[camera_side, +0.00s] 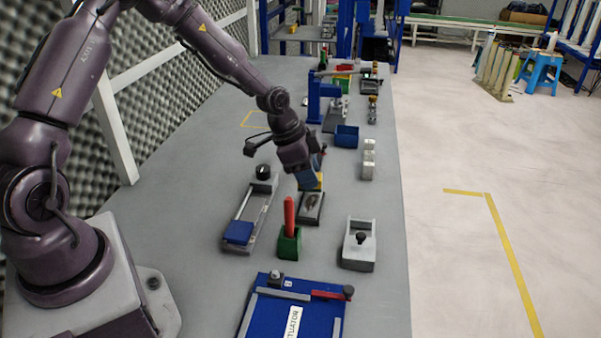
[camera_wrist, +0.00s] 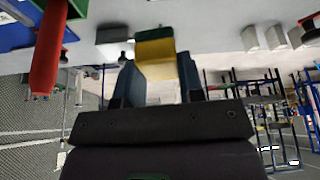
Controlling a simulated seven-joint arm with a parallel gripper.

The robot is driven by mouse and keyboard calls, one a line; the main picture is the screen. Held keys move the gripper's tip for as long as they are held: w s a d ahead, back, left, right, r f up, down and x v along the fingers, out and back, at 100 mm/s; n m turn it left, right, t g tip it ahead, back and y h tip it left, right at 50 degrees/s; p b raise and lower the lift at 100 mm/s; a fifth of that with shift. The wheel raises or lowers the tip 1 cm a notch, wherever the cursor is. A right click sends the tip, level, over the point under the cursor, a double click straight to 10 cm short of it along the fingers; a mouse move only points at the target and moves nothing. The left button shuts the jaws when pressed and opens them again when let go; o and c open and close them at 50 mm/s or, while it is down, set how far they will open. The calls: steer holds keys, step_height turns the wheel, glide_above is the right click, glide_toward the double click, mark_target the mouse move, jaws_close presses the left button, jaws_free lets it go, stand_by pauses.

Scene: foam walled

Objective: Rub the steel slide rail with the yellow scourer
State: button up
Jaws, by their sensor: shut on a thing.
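The steel slide rail (camera_side: 262,208) lies on the bench at the middle left, a long narrow frame with a blue block at its near end and a black knob at its far end. The yellow scourer (camera_side: 318,183) has a green layer and is partly hidden in the side view. It shows clearly in the wrist view (camera_wrist: 156,58). My gripper (camera_side: 311,180) is shut on it, with a blue finger on each side in the wrist view (camera_wrist: 159,82). My gripper is to the right of the rail, apart from it, above a small dark-topped tray (camera_side: 311,208). Any contact with the tray is unclear.
A green holder (camera_side: 289,244) with a red handle (camera_side: 289,215) stands near the rail. A grey block with a black knob (camera_side: 357,255) is to its right. A blue board (camera_side: 270,314) lies in front. White blocks (camera_side: 368,165) and a blue bin (camera_side: 346,136) stand behind.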

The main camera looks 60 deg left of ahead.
steer(key=shift+f+m, duration=0.1)
steer(key=shift+m, duration=0.6)
steer(key=shift+f, duration=2.7)
steer(key=shift+w+a+f, duration=0.2)
steer(key=shift+w+f, duration=0.05)
steer(key=shift+f, duration=0.4)
steer(key=shift+w+a+f, duration=0.2)
steer(key=shift+f, duration=0.45)
steer(key=shift+c, duration=0.7)
steer(key=shift+w+a, duration=2.4)
steer(key=shift+a, duration=0.05)
steer(key=shift+s+d, duration=2.95)
steer(key=shift+w+a+r, duration=0.1)
steer(key=shift+r, duration=4.05)
